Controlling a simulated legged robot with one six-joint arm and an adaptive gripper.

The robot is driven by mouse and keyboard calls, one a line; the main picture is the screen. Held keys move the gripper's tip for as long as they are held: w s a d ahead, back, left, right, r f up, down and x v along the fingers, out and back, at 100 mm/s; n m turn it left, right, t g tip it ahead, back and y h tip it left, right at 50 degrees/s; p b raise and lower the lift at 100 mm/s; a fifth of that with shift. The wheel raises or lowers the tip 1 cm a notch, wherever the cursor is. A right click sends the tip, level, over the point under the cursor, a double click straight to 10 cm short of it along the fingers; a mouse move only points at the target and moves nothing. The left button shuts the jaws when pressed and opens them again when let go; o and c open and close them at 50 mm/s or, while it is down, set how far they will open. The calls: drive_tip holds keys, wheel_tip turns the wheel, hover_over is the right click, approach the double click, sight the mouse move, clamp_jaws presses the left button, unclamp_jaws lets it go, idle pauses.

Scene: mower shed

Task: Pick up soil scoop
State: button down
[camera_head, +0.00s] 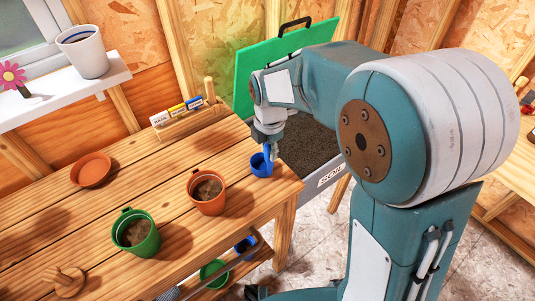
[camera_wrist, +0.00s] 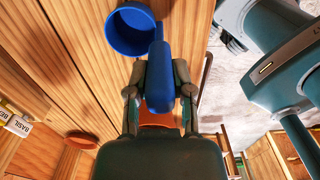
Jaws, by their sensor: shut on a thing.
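The blue soil scoop (camera_head: 260,165) is at the right end of the wooden table, near the soil bin. My gripper (camera_head: 266,147) is above it, pointing down. In the wrist view my gripper (camera_wrist: 160,85) is shut on the scoop's handle (camera_wrist: 160,80), with a finger on each side. The round blue cup of the scoop (camera_wrist: 130,30) shows beyond the fingers. I cannot tell whether the scoop touches the table or hangs just above it.
A soil bin (camera_head: 336,168) with a green lid (camera_head: 280,58) stands right of the table. An orange pot (camera_head: 207,206) and a green pot (camera_head: 136,244) with soil stand left of the scoop. A terracotta saucer (camera_head: 92,170) and a seed-packet rack (camera_head: 190,121) are farther left.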

drive_tip(key=shift+r, duration=0.45)
wheel_tip(320, 180, up, 3)
drive_tip(key=shift+s+f, duration=0.15)
drive_tip(key=shift+f, duration=0.05)
drive_tip(key=s+a+r, duration=0.1)
drive_tip(key=s+r, duration=0.8)
drive_tip(key=s, duration=0.4)
drive_tip(key=shift+s+a+r, duration=0.15)
drive_tip(key=shift+s, duration=0.25)
drive_tip(key=c, duration=1.2)
unclamp_jaws()
drive_tip(key=shift+c, duration=0.2)
clamp_jaws()
